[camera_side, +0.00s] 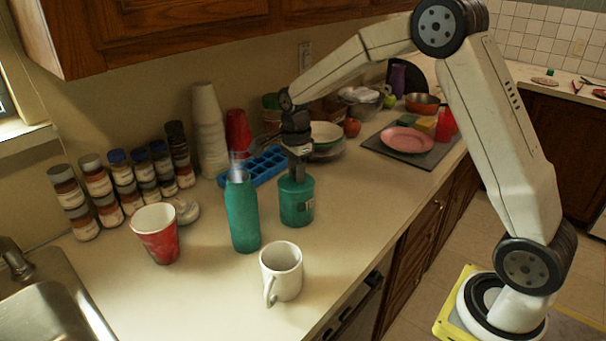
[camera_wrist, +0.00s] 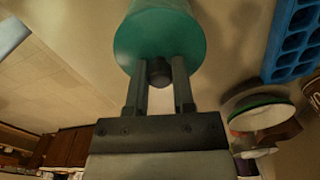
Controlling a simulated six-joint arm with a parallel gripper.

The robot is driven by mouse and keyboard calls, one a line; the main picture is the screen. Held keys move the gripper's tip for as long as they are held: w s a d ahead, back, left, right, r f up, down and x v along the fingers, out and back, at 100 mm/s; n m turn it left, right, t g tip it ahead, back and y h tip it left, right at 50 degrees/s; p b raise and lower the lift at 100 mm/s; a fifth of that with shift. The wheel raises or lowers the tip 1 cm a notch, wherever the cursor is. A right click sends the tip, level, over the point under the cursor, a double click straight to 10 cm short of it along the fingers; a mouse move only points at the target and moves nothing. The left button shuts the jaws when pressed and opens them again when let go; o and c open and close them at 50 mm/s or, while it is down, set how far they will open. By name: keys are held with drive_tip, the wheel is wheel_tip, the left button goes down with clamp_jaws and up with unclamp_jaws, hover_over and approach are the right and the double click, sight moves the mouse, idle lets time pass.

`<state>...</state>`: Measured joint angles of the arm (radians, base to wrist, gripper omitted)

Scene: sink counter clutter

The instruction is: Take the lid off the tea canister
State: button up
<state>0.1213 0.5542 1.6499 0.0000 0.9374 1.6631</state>
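The tea canister (camera_side: 296,208) is a teal cylinder standing upright on the counter, right of the teal bottle. Its teal lid (camera_wrist: 160,38) fills the top of the wrist view and has a dark round knob (camera_wrist: 159,71) at its edge in that view. The lid appears to sit on the canister. My gripper (camera_side: 297,172) points down over the canister from above. In the wrist view its two fingers stand on either side of the knob, with no clear gap, so it looks shut on the knob. The side view hides the knob behind the fingers.
A teal bottle (camera_side: 242,212) stands close left of the canister, with a white mug (camera_side: 281,272) in front. A blue ice tray (camera_side: 258,167) and bowls (camera_side: 325,134) lie behind. A red cup (camera_side: 157,234) and spice jars stand left. Counter right of the canister is clear.

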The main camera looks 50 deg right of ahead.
clamp_jaws()
drive_tip(key=shift+r, duration=0.1)
drive_tip(key=shift+r, duration=0.65)
drive_tip(key=s+a+r, duration=0.1)
drive_tip(key=s+r, duration=1)
drive_tip(key=s, duration=0.3)
drive_tip(key=shift+a+r, duration=0.2)
drive_tip(key=shift+r, duration=0.05)
